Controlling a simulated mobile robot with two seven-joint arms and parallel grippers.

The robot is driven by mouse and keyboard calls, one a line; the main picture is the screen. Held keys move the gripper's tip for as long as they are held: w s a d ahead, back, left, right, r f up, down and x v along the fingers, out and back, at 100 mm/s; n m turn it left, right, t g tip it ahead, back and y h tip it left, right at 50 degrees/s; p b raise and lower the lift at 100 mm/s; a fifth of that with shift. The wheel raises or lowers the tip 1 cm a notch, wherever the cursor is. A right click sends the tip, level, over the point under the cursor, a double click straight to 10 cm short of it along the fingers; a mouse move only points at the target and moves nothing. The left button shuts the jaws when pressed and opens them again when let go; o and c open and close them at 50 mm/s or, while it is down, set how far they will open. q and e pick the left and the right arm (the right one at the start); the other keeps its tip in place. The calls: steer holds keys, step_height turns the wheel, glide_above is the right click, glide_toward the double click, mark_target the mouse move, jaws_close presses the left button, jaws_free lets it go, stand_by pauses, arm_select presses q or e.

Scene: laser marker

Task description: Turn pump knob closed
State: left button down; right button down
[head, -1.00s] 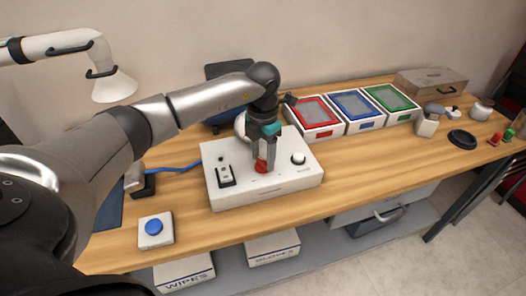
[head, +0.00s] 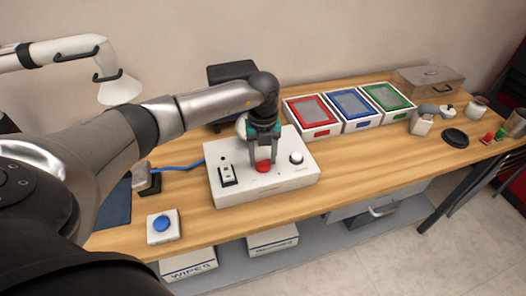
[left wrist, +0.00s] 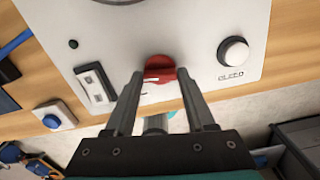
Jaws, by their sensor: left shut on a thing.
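A white control box (head: 285,182) stands on the wooden bench; it also shows in the left wrist view (left wrist: 200,85). A red knob (head: 264,166) sits on its top panel near the front edge. In the left wrist view the red knob (left wrist: 159,68) is between the two fingertips. My left gripper (head: 263,163) points down and is shut on the red knob; its fingers also show in the left wrist view (left wrist: 160,75). A white round knob (head: 297,158) is to the right, and a rocker switch (head: 227,175) to the left. My right gripper is not in view.
A blue push button (head: 162,224) on a white base is at the front left. Red (head: 311,118), blue (head: 355,106) and green (head: 389,98) trays stand at the back right. A black disc (head: 455,138) lies farther right. The bench in front of the trays is clear.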

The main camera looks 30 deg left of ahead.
mark_target(263, 161)
arm_select(q)
steer(key=n+p, duration=0.3)
steer(key=n, duration=0.2)
steer(key=shift+r+n, duration=0.1)
steer(key=shift+n, duration=0.2)
steer(key=n+p, duration=0.3)
steer(key=n, duration=0.2)
steer(key=shift+n+p, duration=0.3)
steer(key=shift+p, duration=0.05)
steer(key=shift+c, duration=1.2)
jaws_free()
step_height(263, 161, up, 15)
